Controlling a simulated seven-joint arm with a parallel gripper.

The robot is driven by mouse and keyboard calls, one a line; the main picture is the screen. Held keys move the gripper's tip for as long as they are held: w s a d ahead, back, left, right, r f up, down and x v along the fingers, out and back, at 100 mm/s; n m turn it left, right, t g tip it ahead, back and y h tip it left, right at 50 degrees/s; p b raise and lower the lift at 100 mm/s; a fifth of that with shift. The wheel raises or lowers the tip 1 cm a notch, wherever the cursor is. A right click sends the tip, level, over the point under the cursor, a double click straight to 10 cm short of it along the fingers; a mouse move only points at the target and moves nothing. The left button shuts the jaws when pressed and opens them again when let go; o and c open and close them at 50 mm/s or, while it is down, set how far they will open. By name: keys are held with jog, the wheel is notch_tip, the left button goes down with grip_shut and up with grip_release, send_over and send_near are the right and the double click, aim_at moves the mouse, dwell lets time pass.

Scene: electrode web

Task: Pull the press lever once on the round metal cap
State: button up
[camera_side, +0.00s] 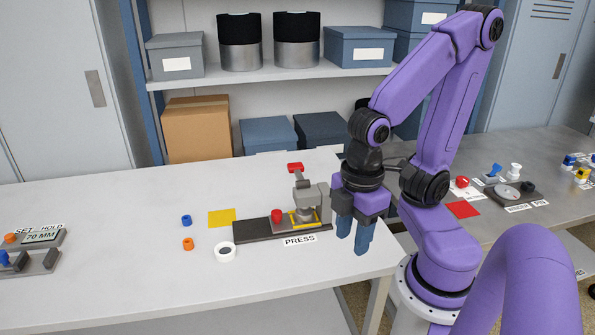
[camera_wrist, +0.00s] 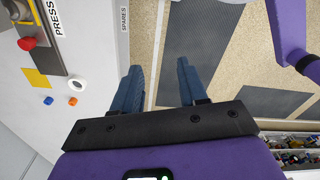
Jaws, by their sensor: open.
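The press (camera_side: 323,200) stands on a dark base plate on the white table, behind a "PRESS" label. Its lever appears to end in a red handle (camera_side: 295,167), raised at the top. A round metal piece (camera_side: 304,203), seemingly the cap, sits under the press head inside a yellow frame; its details are too small to tell. A red knob (camera_side: 277,216) stands left of it on the base. My gripper (camera_side: 357,236) is open and empty, right of the press and apart from it, fingers pointing down. In the wrist view the gripper (camera_wrist: 158,90) is over the floor and the press (camera_wrist: 35,15) is partly cut off.
A yellow square (camera_side: 221,217), a blue ring (camera_side: 186,220), an orange ring (camera_side: 188,243) and a white ring (camera_side: 226,250) lie left of the press. A 70 MM gauge (camera_side: 42,236) is far left. A grey bench (camera_side: 515,225) with small parts is right. The table front is clear.

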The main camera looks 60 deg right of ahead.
jog(key=shift+w+a, duration=0.1)
jog(key=shift+w, duration=0.1)
grip_shut()
jog(key=w+d+r+m, duration=0.2)
jog(key=w+m, duration=0.2)
jog(key=w, duration=0.4)
jog(key=w+d+r+m, duration=0.1)
jog(key=w+d+m, duration=0.25)
jog(key=w, duration=0.45)
jog(key=w+d+r+m, duration=0.15)
jog(key=w+m, duration=0.25)
jog(key=w, duration=0.5)
jog(key=w+d+m, duration=0.3)
jog(key=d+m, duration=0.2)
jog(key=d, duration=0.8)
jog(key=w+d+m, duration=0.4)
jog(key=d+m, duration=0.1)
jog(key=d, duration=0.8)
jog(key=shift+w+d+r, duration=0.15)
jog(key=shift+w+d, duration=0.15)
jog(key=shift+d, duration=0.1)
